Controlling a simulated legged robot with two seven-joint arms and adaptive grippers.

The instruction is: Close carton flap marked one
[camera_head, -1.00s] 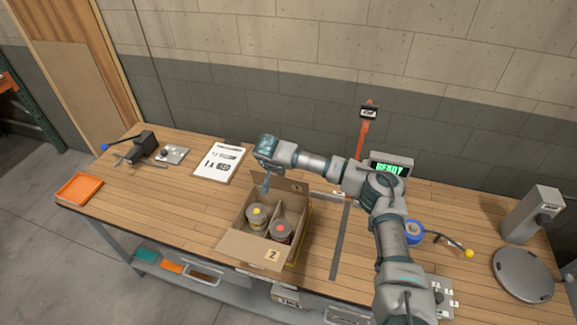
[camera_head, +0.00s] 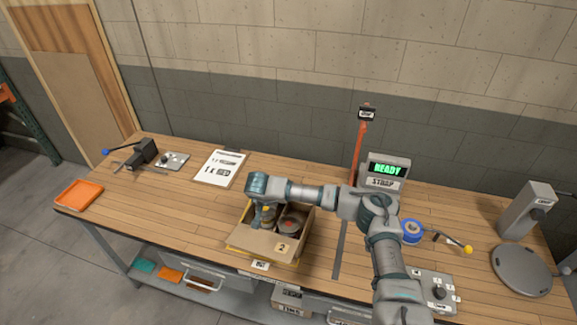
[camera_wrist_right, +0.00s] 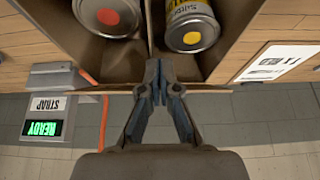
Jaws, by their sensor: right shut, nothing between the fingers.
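The open carton (camera_head: 242,228) stands on the bench with two cans inside. The red-marked can (camera_head: 291,225) is at right; the yellow-marked can (camera_wrist_right: 192,38) is beside it across a divider. The near flap marked 2 (camera_head: 266,243) tilts up and outward. The far flap (camera_wrist_right: 215,91) shows nearly edge-on in the wrist view; no number is readable on it, and my arm hides it in the head view. My right gripper (camera_wrist_right: 163,88) is shut and empty, its tips at that flap's edge by the divider. My left gripper is out of view.
A yellow tray edge (camera_head: 236,249) shows under the carton. A READY display (camera_head: 386,169) and orange post (camera_head: 358,150) stand at right. A printed sheet (camera_head: 219,168) lies at left. An orange tray (camera_head: 79,194) sits at the far left.

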